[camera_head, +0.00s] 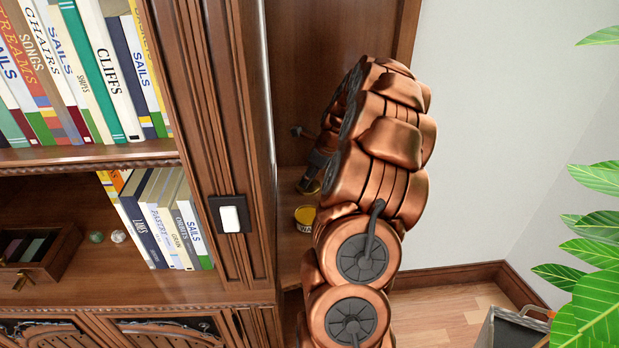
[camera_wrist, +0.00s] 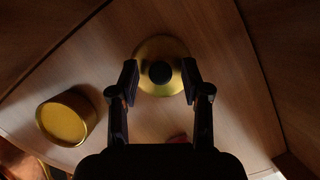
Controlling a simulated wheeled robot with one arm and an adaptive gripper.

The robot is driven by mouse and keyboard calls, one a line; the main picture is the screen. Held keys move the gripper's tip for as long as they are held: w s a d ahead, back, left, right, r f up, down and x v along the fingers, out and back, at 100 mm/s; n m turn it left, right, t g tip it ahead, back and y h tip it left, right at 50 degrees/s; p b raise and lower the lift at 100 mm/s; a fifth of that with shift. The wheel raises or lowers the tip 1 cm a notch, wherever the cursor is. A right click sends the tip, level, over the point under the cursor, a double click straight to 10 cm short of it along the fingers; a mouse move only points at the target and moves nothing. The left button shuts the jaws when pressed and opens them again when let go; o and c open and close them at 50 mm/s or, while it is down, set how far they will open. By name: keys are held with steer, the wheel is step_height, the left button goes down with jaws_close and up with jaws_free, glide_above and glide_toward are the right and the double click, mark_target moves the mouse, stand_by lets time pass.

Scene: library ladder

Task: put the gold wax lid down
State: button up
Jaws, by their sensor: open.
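The gold wax lid (camera_wrist: 160,50) is a round disc with a dark knob at its middle. In the wrist view it appears to lie flat on a wooden surface (camera_wrist: 220,65). My gripper (camera_wrist: 159,82) is open, with one finger on each side of the lid; I cannot tell whether they touch it. The open gold tin (camera_wrist: 66,119) stands apart from the lid, at the lower left. In the head view the wax tin (camera_head: 305,219) shows beside my copper-coloured arm. There my gripper (camera_head: 311,182) is partly hidden behind the arm, near the tin.
A bookcase (camera_head: 230,110) with several books fills the left of the head view. Its upright carries a light switch (camera_head: 230,218). A leafy plant (camera_head: 595,255) stands at the right. A small reddish thing (camera_wrist: 178,138) shows near my gripper in the wrist view.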

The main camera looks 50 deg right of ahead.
steer(key=b+v, duration=0.2)
steer(key=v, duration=0.9)
steer(key=shift+r, duration=0.4)
steer(key=shift+s+d, duration=0.1)
